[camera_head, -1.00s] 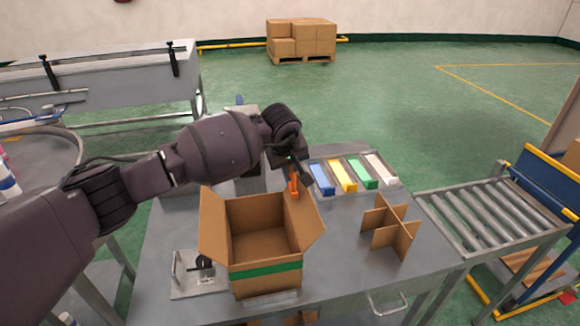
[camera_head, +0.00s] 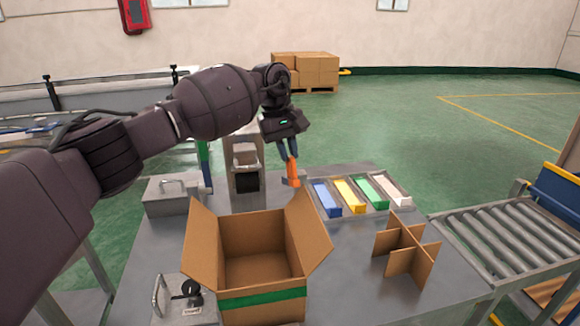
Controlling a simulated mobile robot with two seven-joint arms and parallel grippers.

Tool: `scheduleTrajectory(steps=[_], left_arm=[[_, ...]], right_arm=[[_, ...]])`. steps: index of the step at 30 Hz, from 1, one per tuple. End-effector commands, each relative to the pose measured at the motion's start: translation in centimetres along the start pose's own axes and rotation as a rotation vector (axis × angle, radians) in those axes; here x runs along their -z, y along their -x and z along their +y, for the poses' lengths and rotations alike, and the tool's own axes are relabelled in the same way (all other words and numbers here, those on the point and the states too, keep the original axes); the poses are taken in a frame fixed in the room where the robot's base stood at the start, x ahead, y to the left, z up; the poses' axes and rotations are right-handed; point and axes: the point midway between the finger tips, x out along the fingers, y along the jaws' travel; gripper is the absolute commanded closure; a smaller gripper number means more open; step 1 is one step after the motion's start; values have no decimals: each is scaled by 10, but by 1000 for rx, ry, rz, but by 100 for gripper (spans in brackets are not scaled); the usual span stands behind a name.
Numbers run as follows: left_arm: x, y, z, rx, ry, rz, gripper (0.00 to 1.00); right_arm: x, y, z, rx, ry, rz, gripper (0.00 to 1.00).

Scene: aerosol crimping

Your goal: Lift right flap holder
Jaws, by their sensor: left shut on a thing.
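My left gripper (camera_head: 288,157) comes in from the left and points down behind the box's right side. It is shut on a small orange flap holder (camera_head: 292,173), which hangs just above the right flap. The open cardboard box (camera_head: 262,300) with a green band stands on the grey table. Its right flap (camera_head: 308,234) and left flap (camera_head: 203,241) are folded outward. The holder's lower end shows clear of the flap's top edge, though its exact gap is hard to tell. My right gripper is not in view.
A cardboard divider (camera_head: 406,250) stands right of the box. A tray (camera_head: 386,208) of blue, yellow, green and white blocks lies behind it. A roller conveyor (camera_head: 503,240) is at the right. Metal fixtures (camera_head: 172,193) stand at left.

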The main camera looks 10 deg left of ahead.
Motion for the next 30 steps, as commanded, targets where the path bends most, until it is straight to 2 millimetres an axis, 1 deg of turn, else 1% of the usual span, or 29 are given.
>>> scheduleTrajectory(steps=[1,6,9,15,28,29,30], left_arm=[[4,-10,-1,5,6,-28,100],[10,-5,0,9,16,-79,100],[12,-2,1,11,20,-99,100],[13,3,2,12,24,-118,100],[13,5,2,12,25,-121,100],[13,5,2,12,25,-121,84],[13,5,2,12,25,-121,77]], right_arm=[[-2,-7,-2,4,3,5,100],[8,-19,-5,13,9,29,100],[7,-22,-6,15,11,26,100],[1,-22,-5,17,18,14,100],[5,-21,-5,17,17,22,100],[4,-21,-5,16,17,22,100],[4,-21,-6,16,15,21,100]])
